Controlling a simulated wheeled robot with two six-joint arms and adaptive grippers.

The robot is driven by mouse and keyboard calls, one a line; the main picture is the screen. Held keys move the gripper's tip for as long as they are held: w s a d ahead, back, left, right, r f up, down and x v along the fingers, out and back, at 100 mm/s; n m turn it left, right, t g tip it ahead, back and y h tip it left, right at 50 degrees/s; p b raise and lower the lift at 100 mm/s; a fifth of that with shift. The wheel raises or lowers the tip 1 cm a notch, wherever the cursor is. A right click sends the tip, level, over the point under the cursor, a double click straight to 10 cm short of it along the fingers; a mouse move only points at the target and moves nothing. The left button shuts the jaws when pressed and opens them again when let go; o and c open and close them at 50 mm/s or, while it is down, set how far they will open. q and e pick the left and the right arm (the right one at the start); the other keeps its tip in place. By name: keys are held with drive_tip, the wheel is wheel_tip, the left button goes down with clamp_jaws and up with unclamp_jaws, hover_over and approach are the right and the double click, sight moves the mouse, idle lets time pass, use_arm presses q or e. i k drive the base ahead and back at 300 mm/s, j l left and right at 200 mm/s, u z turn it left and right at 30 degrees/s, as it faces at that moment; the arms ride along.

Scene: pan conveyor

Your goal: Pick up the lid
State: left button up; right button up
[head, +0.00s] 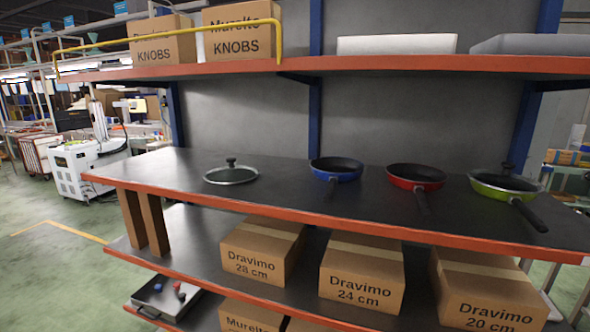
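A round glass lid (231,175) with a dark knob lies flat on the left part of the middle shelf (180,172), knob up. A blue pan (336,170), a red pan (415,177) and a green pan (506,186) stand in a row to its right, handles toward the front edge. A dark knob shows above the green pan, and a lid seems to lie on it. Neither of my grippers shows in the head view.
Cardboard boxes (262,249) stand on the lower shelf. An upper shelf (400,67) with KNOBS boxes (242,33) and pale trays hangs above. Blue uprights (316,110) stand behind. The shelf is clear around the lid, and green floor (50,210) is open at left.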

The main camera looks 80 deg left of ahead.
sight(231, 173)
drive_tip(key=l+u, duration=0.1)
drive_tip(key=u, duration=3.1)
